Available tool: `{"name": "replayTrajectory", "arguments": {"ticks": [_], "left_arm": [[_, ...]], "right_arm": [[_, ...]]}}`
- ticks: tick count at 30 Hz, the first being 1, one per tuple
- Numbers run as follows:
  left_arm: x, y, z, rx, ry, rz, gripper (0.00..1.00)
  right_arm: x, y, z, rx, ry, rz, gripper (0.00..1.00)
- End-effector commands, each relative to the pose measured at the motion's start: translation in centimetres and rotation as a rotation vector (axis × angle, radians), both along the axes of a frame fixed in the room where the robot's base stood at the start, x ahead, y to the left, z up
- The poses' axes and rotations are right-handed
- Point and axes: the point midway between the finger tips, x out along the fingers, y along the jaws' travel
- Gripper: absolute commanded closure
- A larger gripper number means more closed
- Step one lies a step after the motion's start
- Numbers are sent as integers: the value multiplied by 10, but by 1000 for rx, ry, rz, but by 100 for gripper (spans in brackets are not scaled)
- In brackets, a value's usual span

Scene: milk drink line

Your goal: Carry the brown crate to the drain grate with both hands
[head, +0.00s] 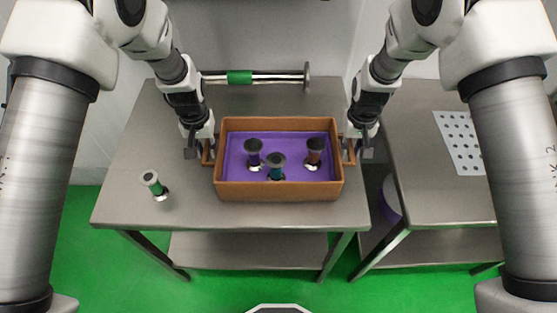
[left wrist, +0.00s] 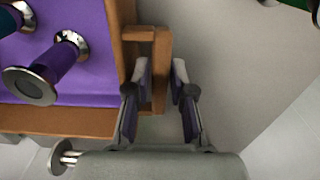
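The brown crate (head: 279,190) rests on the middle steel table, with a purple floor and three capped cylinders, purple (head: 254,158), teal (head: 276,170) and brown (head: 314,157). My left gripper (head: 205,150) is at its left handle. The drain grate (head: 460,142), a pale perforated plate, lies on the right table.
A green capped cylinder (head: 154,186) stands on the middle table (head: 130,205), left of the crate. A metal rod with a green band (head: 240,77) runs behind the crate. A narrow gap separates this table from the right table (head: 420,190), which is clear around the grate.

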Motion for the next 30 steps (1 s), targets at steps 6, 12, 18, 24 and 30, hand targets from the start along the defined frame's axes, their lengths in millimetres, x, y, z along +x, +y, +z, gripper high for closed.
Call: {"name": "replayTrajectory", "arguments": {"ticks": [6, 12, 18, 24, 30], "left_arm": [[0, 0, 0, 0, 0, 0, 81], [0, 0, 0, 0, 0, 0, 100], [1, 0, 2, 0, -3, 0, 100], [1, 0, 12, 0, -2, 0, 100], [1, 0, 37, 0, -2, 0, 100]], "right_arm": [[0, 0, 0, 0, -1, 0, 81], [0, 0, 0, 0, -1, 0, 100], [1, 0, 2, 0, -3, 0, 100], [1, 0, 13, 0, -3, 0, 100], [1, 0, 37, 0, -3, 0, 100]]}}
